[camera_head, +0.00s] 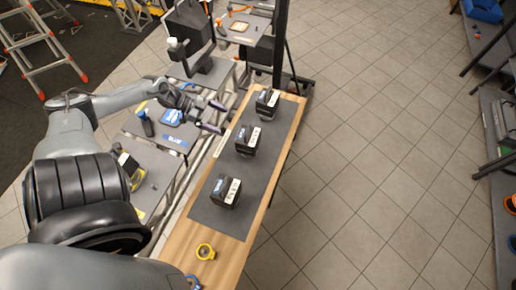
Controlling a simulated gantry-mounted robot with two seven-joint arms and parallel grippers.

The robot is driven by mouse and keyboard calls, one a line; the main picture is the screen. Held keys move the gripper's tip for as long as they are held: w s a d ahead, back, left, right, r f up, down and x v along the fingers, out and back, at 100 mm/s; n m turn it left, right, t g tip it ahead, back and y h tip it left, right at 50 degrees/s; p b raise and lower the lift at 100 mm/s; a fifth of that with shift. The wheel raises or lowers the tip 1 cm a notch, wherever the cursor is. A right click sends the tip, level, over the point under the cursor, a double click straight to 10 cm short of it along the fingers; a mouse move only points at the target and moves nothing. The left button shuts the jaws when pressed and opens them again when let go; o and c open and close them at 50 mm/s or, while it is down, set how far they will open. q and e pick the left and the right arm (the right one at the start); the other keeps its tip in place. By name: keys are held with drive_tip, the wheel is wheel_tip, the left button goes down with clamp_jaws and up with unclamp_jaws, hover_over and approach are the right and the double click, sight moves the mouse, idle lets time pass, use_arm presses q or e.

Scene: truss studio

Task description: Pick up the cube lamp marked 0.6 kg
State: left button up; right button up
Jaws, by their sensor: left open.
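Three dark cube lamps with white labels stand in a row on a grey mat (199,210) on a wooden table. The near cube lamp (224,193), the middle cube lamp (246,141) and the far cube lamp (266,102) look alike, and their label markings are too small to read. My left gripper (216,117) is open and empty, beside the table's left edge, to the left of the middle and far cubes. It touches none of them. My right gripper is not in view.
A ladder (42,40) stands far left. The tiled floor at right is clear.

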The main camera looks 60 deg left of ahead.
sight(242, 130)
use_arm(q)
drive_tip(key=shift+b+x, duration=0.6)
drive_tip(key=shift+x, duration=4.95)
drive_tip(key=shift+s+d+r, duration=0.1)
drive_tip(key=shift+d+r, duration=0.1)
clamp_jaws()
